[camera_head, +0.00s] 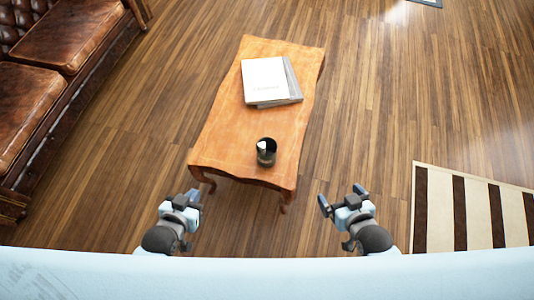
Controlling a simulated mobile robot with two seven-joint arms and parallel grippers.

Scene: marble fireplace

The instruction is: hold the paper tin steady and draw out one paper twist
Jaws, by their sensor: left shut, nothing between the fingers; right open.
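The paper tin (270,158) is a small dark cylinder standing upright near the front end of the wooden table. A pale paper twist (262,146) shows at its open top; I cannot tell how many are inside. My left gripper (196,194) is shut and empty, in front of the table's left corner and apart from the tin. My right gripper (341,196) is open and empty, to the right of the table's front end and apart from the tin.
The wooden table (225,135) has curved legs and bare wood around the tin. A stack of white and grey papers or books (266,80) lies farther back on it. A brown leather sofa (50,70) stands left. A striped rug (435,215) lies right. Open wooden floor surrounds the table.

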